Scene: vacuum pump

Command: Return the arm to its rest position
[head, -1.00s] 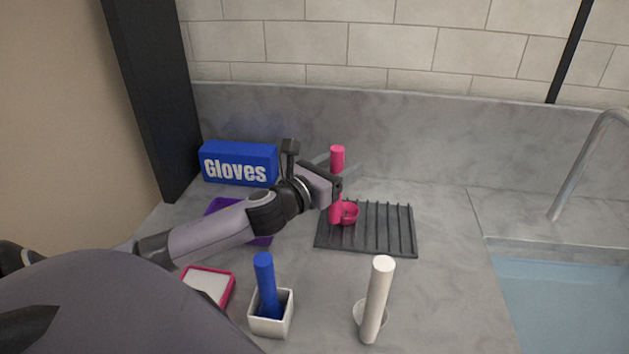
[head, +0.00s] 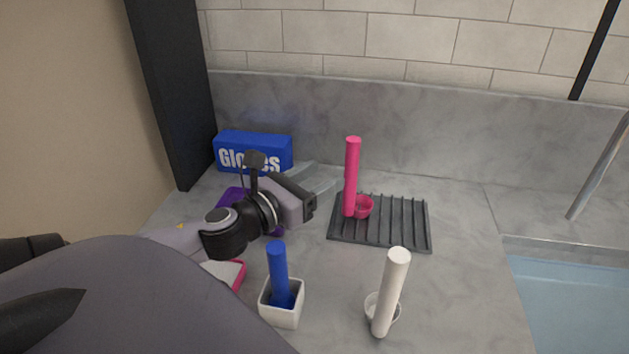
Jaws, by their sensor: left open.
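My left gripper (head: 318,180) is open and empty. It is over the counter in front of the blue glove box, left of the pink cylinder and apart from it. My left arm (head: 235,228) comes in from the left, bent, and hides part of the purple item (head: 232,195) behind it. The pink cylinder (head: 352,172) stands upright at the left edge of the dark ribbed rack (head: 405,225), with a small pink cup (head: 363,207) beside it. My right gripper is not in view.
A blue cylinder (head: 278,262) leans in a square white holder (head: 281,315). A white cylinder (head: 391,290) stands tilted by a small round white cup (head: 371,304). The glove box (head: 270,141) is at the back left. A sink (head: 570,300) with a faucet is at the right.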

